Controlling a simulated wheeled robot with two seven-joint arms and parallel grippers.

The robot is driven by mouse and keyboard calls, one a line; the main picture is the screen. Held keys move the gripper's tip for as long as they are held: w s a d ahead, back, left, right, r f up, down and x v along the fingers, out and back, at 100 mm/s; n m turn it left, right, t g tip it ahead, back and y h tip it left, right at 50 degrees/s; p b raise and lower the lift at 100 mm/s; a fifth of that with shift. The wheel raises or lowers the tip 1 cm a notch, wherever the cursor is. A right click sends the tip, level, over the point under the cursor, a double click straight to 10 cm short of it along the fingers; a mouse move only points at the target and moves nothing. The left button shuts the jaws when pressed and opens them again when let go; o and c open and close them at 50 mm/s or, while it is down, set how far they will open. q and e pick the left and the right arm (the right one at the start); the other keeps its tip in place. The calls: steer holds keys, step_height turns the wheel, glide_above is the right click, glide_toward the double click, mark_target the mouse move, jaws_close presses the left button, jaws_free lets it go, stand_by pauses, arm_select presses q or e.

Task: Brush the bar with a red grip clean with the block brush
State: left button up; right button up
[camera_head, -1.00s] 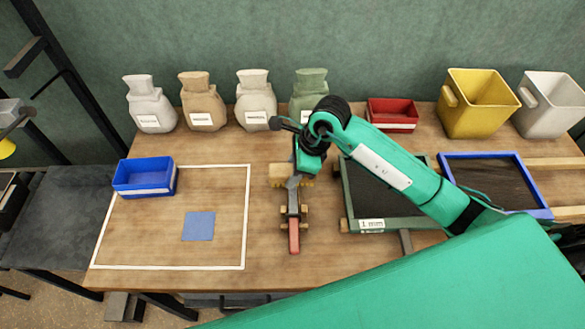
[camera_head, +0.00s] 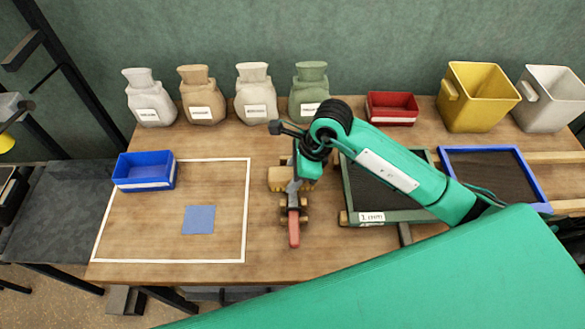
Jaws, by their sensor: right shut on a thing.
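The bar's red grip (camera_head: 294,229) points toward the table's front edge, near the middle of the table. The rest of the bar runs back under my right gripper and is mostly hidden. Small wooden supports (camera_head: 304,216) show beside the bar. The block brush (camera_head: 277,179) is a tan wooden block at the bar's far part. My right gripper (camera_head: 293,186) is over the bar, shut on the block brush, its fingers partly hidden. Whether the bristles touch the bar cannot be told. My left gripper is not in view.
A green-framed sieve (camera_head: 387,217) and a blue-framed sieve (camera_head: 545,211) lie to the right. A blue bin (camera_head: 145,185) and a blue square (camera_head: 198,220) are at left. Several sacks (camera_head: 256,112), a red bin (camera_head: 392,122), yellow bin (camera_head: 475,105) and white bin (camera_head: 553,110) line the back.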

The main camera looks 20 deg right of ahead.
mark_target(289, 198)
steer(key=shift+s+a, duration=0.2)
steer(key=shift+s, duration=0.4)
steer(key=shift+s+a, duration=0.15)
steer(key=shift+s, duration=0.45)
steer(key=shift+f+b, duration=0.25)
steer(key=shift+b, duration=0.25)
steer(key=shift+f+b, duration=0.7)
steer(key=shift+b, duration=0.05)
stand_by(0.5)
steer(key=shift+s+d+f+b, duration=0.1)
steer(key=shift+d+f+b, duration=0.2)
steer(key=shift+f+b, duration=0.15)
